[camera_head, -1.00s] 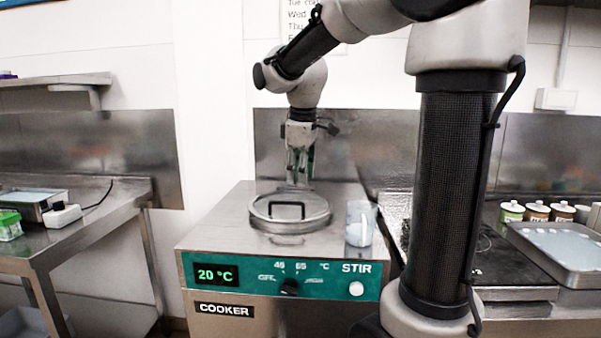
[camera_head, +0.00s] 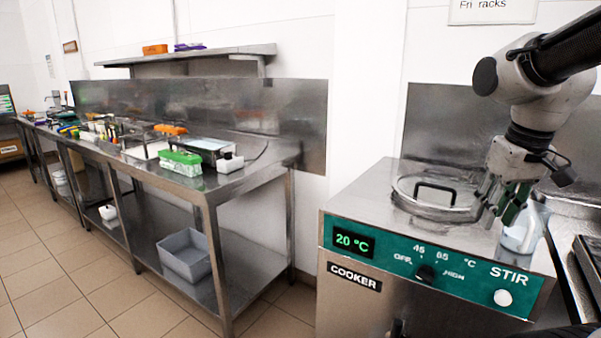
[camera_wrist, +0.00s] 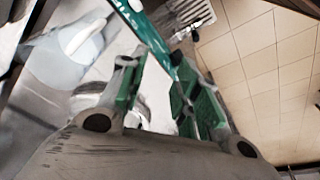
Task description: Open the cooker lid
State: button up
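The cooker (camera_head: 341,200) stands at the right in the head view, with a green front panel reading 20 °C. Its round steel lid (camera_head: 408,203) lies flat and shut on top, with a black bar handle (camera_head: 436,187) standing up. My gripper (camera_head: 494,212) is just right of the lid, low over the cooker top and pointing down. Its green-padded fingers are apart with nothing between them in the wrist view.
A steel bench (camera_head: 250,178) with a green rack (camera_head: 181,161) and several items runs along the left wall. A grey bin (camera_head: 185,255) sits on its lower shelf. Tiled floor is open at the left, with a gap between bench and cooker.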

jog(key=s+t, duration=0.1)
jog(key=s, duration=0.6)
jog(key=n+g+h, duration=0.1)
jog(key=n+g, duration=0.1)
jog(key=n, duration=0.7)
send_near(436, 186)
jog(key=shift+n, duration=0.7)
jog(key=f, duration=0.5)
jog(key=w+d+f, duration=0.1)
jog(key=f, duration=0.1)
jog(key=shift+w+f, duration=0.1)
jog(key=shift+f, duration=0.3)
grip_shut()
